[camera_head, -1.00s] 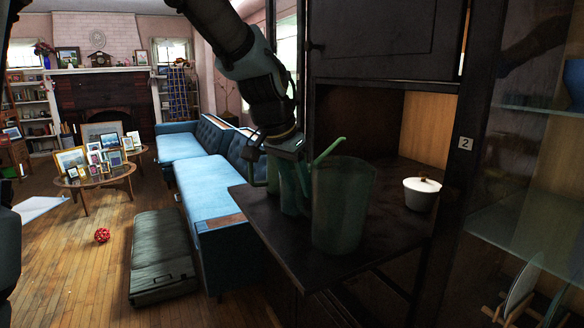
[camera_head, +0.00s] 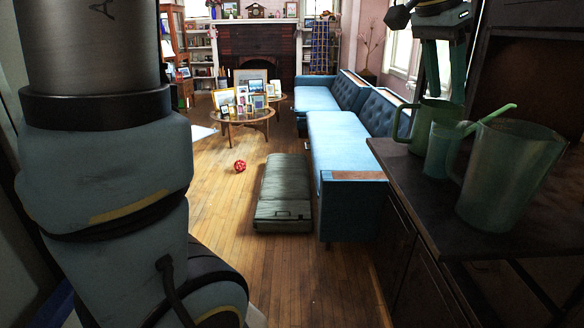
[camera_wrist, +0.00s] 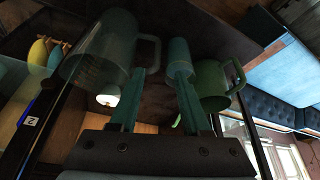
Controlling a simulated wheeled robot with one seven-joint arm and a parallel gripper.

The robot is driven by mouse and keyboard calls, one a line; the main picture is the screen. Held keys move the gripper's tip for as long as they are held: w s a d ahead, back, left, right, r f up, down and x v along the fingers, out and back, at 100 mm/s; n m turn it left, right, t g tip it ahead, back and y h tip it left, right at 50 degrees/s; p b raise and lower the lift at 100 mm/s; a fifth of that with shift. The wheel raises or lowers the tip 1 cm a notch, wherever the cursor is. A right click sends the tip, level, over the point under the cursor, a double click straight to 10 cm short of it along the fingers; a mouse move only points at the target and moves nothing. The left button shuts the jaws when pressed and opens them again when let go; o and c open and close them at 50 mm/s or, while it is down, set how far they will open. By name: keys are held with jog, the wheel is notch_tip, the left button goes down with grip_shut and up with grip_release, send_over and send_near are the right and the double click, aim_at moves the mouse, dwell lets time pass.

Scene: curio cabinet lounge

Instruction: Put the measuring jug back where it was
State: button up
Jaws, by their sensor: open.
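The measuring jug (camera_head: 512,178) is a large translucent green vessel, standing upright on the dark cabinet counter at the right. Its handle faces left. In the wrist view the jug (camera_wrist: 100,50) is at the upper left, its handle close to one finger. My gripper (camera_head: 445,93) is open and empty, its fingers pointing down above the vessels. In the wrist view my gripper (camera_wrist: 160,75) has its fingers apart, with nothing between them. A small green cup (camera_head: 441,150) stands directly left of the jug, and a green mug (camera_head: 433,118) stands behind it.
A green rod (camera_head: 498,113) slants up near the cup. The dark counter (camera_head: 410,190) has a bare front left part.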

jog(key=w+a+f+n+y, duration=0.1)
jog(key=w+a+f+n, duration=0.3)
jog(key=a+f, duration=0.4)
jog(key=w+a+f+n+y, duration=0.2)
jog(key=w+a+f+n, duration=0.3)
jog(key=a, duration=0.6)
jog(key=s+a+f+n, duration=0.2)
jog(key=s+a+f, duration=0.1)
jog(key=a+f, duration=0.2)
jog(key=s+a+f+n+y, duration=0.1)
jog(key=s+a+f+n, duration=0.1)
jog(key=a+f, duration=0.4)
jog(key=s+a, duration=0.1)
jog(key=a, duration=0.3)
jog(key=shift+a+n, duration=0.25)
jog(key=shift+n, duration=0.05)
